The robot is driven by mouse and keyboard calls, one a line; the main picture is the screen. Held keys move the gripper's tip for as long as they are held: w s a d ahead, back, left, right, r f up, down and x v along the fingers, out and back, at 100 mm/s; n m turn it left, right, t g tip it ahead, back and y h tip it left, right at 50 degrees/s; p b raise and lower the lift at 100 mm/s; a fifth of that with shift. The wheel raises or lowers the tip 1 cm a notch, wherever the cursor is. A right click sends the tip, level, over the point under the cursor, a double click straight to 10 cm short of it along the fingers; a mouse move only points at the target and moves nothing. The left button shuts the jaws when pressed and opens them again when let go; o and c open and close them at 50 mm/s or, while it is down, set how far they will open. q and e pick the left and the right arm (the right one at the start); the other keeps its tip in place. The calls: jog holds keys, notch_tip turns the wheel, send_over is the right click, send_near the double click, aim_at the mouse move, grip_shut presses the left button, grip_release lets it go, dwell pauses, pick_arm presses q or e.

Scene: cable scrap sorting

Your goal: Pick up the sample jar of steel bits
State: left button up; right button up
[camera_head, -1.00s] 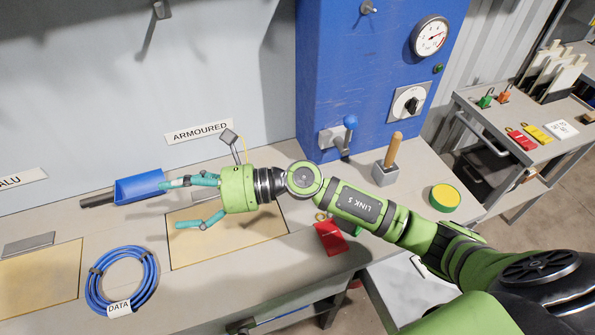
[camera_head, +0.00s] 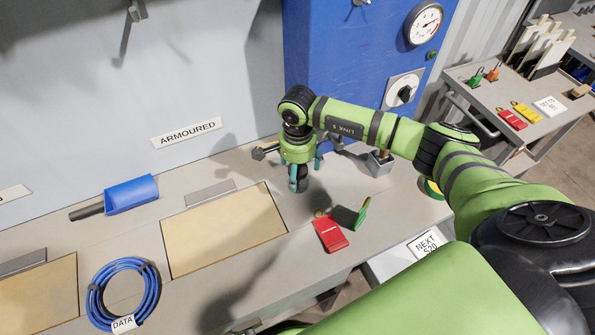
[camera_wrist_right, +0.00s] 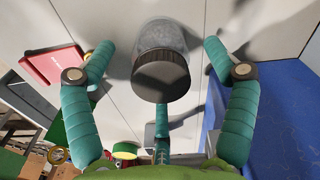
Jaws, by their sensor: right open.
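The sample jar shows in the right wrist view as a grey, see-through jar (camera_wrist_right: 166,36) with a dark round lid (camera_wrist_right: 160,76). It is between the spread teal fingers of my right gripper, with a gap on the left and right sides. I cannot tell what is inside it. In the head view my right gripper (camera_head: 301,182) points down over the bench in front of the blue machine. My left gripper is not in view.
A red case (camera_head: 330,234) and a green piece (camera_head: 362,213) lie just right of the gripper. The blue machine (camera_head: 335,70) stands close behind. A blue scoop (camera_head: 131,195) and blue cable coil (camera_head: 150,290) lie left. The tan panel (camera_head: 225,230) is clear.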

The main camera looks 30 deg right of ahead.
jog(key=shift+s+a+f, duration=0.1)
jog(key=shift+s+f, duration=0.1)
jog(key=shift+f, duration=0.85)
jog(key=shift+w+f, duration=0.3)
jog(key=shift+f, duration=0.15)
jog(key=shift+s+r, duration=0.1)
jog(key=c, duration=1.5)
